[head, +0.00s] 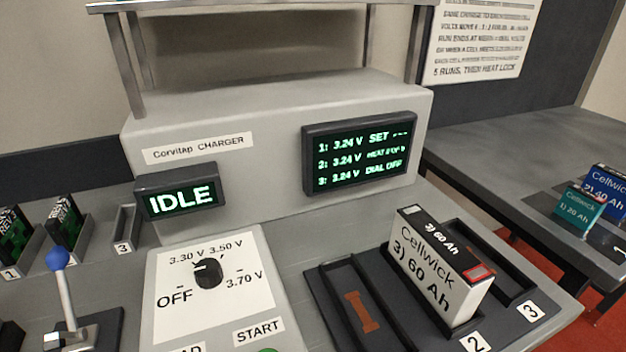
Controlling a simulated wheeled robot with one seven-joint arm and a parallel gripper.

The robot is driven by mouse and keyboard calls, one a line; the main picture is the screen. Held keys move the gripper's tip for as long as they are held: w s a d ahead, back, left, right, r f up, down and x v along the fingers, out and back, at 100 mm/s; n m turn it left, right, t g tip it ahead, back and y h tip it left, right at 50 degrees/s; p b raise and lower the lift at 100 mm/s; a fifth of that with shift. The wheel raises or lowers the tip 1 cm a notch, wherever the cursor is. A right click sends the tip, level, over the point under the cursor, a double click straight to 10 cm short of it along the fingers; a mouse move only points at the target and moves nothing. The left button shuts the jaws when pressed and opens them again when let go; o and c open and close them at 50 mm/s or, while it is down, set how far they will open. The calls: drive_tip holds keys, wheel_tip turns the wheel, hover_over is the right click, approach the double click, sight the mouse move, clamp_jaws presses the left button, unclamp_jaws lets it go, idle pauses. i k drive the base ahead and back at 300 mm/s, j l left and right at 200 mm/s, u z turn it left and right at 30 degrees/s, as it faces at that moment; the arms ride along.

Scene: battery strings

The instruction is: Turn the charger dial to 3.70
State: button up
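The charger dial (208,273) is a black knob on a white panel (180,320) at the lower middle of the head view. Marks around it read OFF, 3.30 V, 3.50 V and 3.70 V, with 3.70 V (244,281) at its right. The knob's pointer is too small to read surely. The charger screen (360,152) shows 3.24 V on three lines, with SET dashes and DIAL OFF. A smaller display (180,201) reads IDLE. My gripper is not in view.
A white Cellwick 60 Ah battery (430,275) stands in the black tray (325,285) right of the panel. A blue-knobbed lever (58,262) stands at the left. Green-and-black packs (66,225) sit behind it. A side table (530,150) holds blue and teal batteries (580,208).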

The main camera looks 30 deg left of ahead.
sight(207, 273)
drive_tip(key=u, duration=1.25)
